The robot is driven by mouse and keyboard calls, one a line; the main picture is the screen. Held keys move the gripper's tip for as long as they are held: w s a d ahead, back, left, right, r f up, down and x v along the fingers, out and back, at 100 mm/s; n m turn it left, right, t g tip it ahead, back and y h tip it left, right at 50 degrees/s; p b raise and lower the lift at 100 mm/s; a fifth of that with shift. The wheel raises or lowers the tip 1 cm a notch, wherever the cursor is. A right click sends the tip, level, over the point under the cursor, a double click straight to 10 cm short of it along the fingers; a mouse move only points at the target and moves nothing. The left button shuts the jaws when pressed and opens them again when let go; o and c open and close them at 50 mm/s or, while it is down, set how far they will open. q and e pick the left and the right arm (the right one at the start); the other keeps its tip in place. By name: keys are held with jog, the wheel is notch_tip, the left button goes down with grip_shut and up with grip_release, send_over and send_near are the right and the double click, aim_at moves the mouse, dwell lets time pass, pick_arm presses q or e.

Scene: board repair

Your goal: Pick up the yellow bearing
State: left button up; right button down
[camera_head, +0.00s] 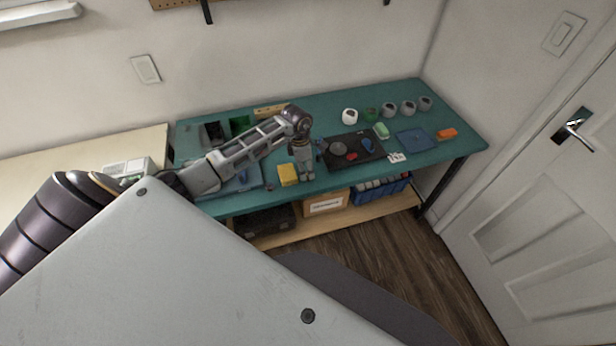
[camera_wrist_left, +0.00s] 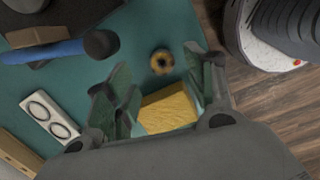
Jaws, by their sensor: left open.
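The yellow bearing (camera_wrist_left: 162,61) is a small ring with a dark hole. In the left wrist view it lies on the green mat, a little beyond my left fingertips and roughly centred between them. I cannot make it out in the head view. My left gripper (camera_wrist_left: 158,78) is open, with nothing held between its fingers. In the head view my left gripper (camera_head: 305,172) points down over the front of the green table, beside a yellow block (camera_head: 288,174). That block also shows between the fingers in the wrist view (camera_wrist_left: 168,108), partly hidden by them. My right gripper is not in view.
A black tray (camera_head: 370,157) with parts lies right of my left gripper. Several white and grey cups (camera_head: 349,116) stand at the back. A blue-handled tool (camera_wrist_left: 45,51) and a white two-ring plate (camera_wrist_left: 48,116) show in the wrist view. The table's front edge is close.

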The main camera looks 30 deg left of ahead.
aim_at(307, 173)
pick_arm(q)
jog(key=shift+s+d+f, duration=0.1)
jog(key=shift+d+f, duration=0.15)
jog(key=shift+f, duration=1.4)
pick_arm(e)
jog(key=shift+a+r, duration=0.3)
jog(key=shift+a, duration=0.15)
pick_arm(q)
jog(key=c, duration=1.1)
jog(key=shift+o, duration=0.2)
jog(key=shift+r, duration=0.15)
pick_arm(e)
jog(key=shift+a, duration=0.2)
pick_arm(q)
jog(key=shift+r, duration=0.55)
notch_tip(307, 173, up, 8)
jog(key=shift+r+b, duration=0.25)
jog(key=shift+b, duration=0.05)
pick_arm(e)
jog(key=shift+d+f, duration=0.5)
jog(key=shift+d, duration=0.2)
